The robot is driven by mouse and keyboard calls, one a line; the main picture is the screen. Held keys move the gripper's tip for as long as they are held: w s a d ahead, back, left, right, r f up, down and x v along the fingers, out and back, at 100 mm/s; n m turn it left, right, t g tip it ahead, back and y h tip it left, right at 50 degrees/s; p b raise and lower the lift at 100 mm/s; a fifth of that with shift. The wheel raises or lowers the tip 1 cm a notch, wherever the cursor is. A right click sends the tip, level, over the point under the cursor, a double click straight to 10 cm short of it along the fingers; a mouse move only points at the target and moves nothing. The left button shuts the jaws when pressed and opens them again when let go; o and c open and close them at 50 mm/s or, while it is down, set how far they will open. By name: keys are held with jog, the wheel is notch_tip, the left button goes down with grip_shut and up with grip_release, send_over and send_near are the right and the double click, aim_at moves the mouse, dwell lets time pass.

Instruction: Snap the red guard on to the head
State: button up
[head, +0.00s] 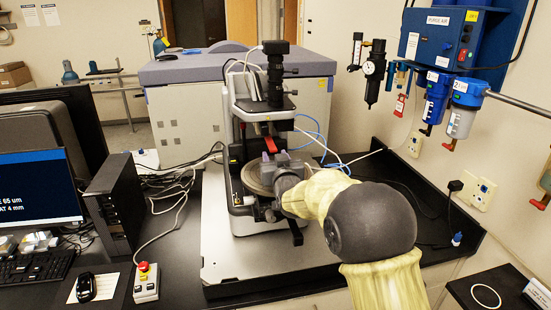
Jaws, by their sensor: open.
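The stylus profiler (238,150) stands on a light base plate, with a black camera column on top. A small red part (270,142), which looks like the guard, shows under the profiler's head (262,112). It slants down to the right. I cannot tell whether it is seated on the head. My gripper (269,150) is open in front of the profiler, over the round stage (255,180), close to the red part in the picture. I cannot tell whether they touch. My wrist and arm hide the right part of the stage.
A red-button control box (146,283) and a mouse (86,287) lie on the bench at the left, by a black computer (117,205). Air filters (437,95) hang on the wall at the right. Cables run beside the profiler. The base plate's front left (225,262) is clear.

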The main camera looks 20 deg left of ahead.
jog(key=shift+s+d+f+b, duration=0.1)
jog(key=shift+s+d+b, duration=0.15)
jog(key=shift+s+b, duration=0.2)
jog(key=shift+b+v, duration=2.45)
jog(key=shift+v, duration=0.85)
jog(key=shift+s+d, duration=0.1)
jog(key=shift+s, duration=0.1)
jog(key=b+v, duration=0.5)
jog(key=v, duration=1.2)
jog(key=shift+s+b, duration=0.15)
jog(key=shift+b, duration=0.25)
